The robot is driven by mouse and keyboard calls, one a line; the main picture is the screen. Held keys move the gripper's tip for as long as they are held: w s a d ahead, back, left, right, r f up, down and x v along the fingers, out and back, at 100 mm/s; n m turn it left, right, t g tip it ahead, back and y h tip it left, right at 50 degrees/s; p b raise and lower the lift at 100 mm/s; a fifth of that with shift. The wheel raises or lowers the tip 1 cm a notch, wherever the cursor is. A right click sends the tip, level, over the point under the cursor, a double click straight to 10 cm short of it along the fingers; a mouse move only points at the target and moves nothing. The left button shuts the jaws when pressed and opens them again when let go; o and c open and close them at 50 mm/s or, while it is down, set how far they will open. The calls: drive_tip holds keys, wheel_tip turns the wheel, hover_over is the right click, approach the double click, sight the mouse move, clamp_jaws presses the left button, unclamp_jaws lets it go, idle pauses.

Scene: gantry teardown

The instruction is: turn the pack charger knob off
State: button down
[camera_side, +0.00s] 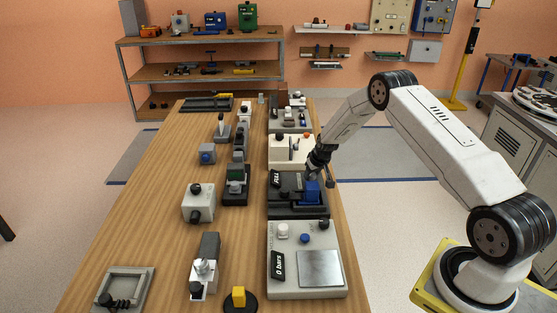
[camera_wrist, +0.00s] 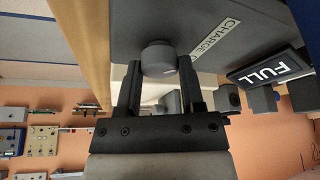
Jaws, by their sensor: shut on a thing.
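The pack charger (camera_side: 285,207) is a dark grey box on the bench, with a blue pack (camera_side: 312,192) standing on it and a sign reading FULL (camera_side: 276,179). In the wrist view its dark face (camera_wrist: 205,25) carries a CHARGE label (camera_wrist: 215,38), partly cut off, and the FULL sign (camera_wrist: 263,72). The round grey knob (camera_wrist: 157,56) sits beside the label with a small pale mark on its rim. My gripper (camera_wrist: 160,76) is shut on the knob, one finger at each side. In the side view my gripper (camera_side: 312,174) is at the charger's far right and hides the knob.
A pale scale-like unit (camera_side: 284,285) reading 0 bars stands in front of the charger. A cream unit (camera_side: 281,158) stands behind it. Several small fixtures line the bench's middle.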

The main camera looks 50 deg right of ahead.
idle(0.4)
drive_tip(key=shift+c, duration=1.1)
unclamp_jaws()
drive_tip(key=shift+r, duration=0.15)
drive_tip(key=v, duration=0.7)
drive_tip(key=shift+r, duration=0.25)
drive_tip(key=shift+s, duration=0.15)
